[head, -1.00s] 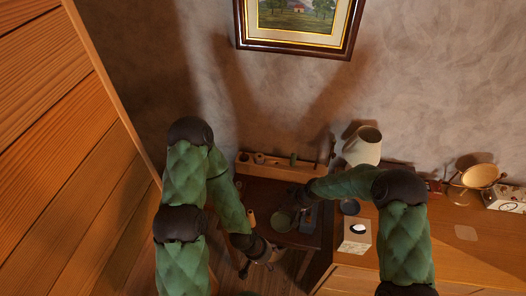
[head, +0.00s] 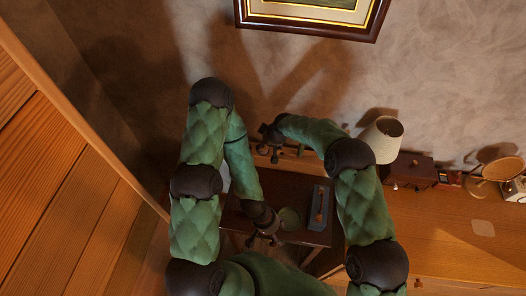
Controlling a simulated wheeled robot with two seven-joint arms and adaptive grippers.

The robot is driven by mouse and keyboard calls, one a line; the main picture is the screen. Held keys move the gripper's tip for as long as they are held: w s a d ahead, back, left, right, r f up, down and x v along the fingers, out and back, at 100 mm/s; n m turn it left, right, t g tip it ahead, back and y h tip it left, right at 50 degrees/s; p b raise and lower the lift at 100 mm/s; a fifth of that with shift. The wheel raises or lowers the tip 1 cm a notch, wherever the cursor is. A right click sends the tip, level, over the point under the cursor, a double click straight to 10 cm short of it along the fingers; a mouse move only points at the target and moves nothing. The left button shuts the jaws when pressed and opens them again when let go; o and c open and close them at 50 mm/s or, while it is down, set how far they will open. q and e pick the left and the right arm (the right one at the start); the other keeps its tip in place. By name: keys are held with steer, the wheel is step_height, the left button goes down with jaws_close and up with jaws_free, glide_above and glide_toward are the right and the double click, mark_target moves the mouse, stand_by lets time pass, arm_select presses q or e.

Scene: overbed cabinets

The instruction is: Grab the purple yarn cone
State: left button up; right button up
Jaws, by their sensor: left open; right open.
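I cannot make out a purple yarn cone in the head view; small items near the wall are partly hidden by my arms. My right gripper (head: 274,156) is open at the wooden rack (head: 312,163) along the wall, left of a small green upright item (head: 301,149) there. Whether anything stands between its fingers is too small to tell. My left gripper (head: 261,241) is open, low at the front of the dark table (head: 284,186), with no object clearly between its fingers.
A round green item (head: 289,218) and a grey tray (head: 320,208) with a brown item in it are on the dark table. A lamp (head: 382,139), a dark box (head: 411,171) and a round mirror (head: 493,172) are at right. A wooden panel (head: 60,190) is at left.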

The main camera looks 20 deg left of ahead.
mark_target(264, 148)
steer(key=shift+x, duration=3.1)
steer(key=shift+w, duration=0.1)
jaws_close()
